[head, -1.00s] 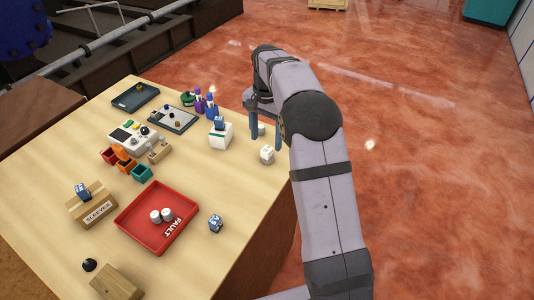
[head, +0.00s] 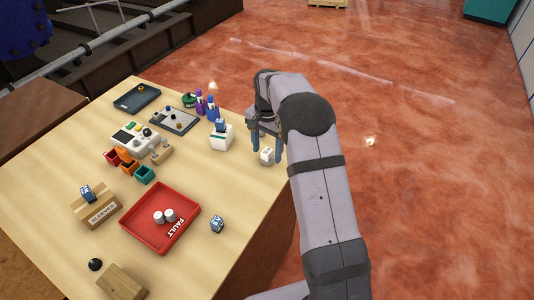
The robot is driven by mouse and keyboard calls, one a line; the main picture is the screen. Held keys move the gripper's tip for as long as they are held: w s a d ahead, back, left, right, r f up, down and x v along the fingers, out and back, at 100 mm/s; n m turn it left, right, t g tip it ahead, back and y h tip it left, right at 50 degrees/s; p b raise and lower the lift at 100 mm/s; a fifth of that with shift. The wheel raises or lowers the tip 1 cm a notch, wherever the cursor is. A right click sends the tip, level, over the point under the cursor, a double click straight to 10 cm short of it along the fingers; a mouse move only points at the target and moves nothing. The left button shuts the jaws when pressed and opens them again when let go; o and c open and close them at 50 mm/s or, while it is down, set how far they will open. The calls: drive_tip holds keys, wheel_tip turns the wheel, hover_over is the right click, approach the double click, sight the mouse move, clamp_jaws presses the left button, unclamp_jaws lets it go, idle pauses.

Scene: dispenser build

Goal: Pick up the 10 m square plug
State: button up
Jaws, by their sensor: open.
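A small white block (head: 267,155) with dark marks on top stands near the table's right edge. I cannot read a size on it, so I cannot tell whether it is the 10 m square plug. My gripper (head: 266,148) is open, fingers pointing down, right at this block. One finger shows to its left and one to its right; I cannot tell whether they touch it. Blue-and-white cubes lie elsewhere: one on the table (head: 217,224), one on the cardboard sleeves box (head: 87,194), and one on a white box (head: 220,125). Their labels are too small to read.
A red fault tray (head: 146,243) holds white round pieces (head: 164,216). Purple and blue bottles (head: 205,105) stand behind the white box. The front middle is partly clear.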

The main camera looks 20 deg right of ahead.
sight(267, 151)
drive_tip(key=shift+f, duration=1.05)
drive_tip(key=c, duration=1.3)
drive_tip(key=shift+r, duration=0.15)
wheel_tip(267, 151, up, 10)
drive_tip(key=b, duration=0.3)
drive_tip(key=shift+a, duration=0.1)
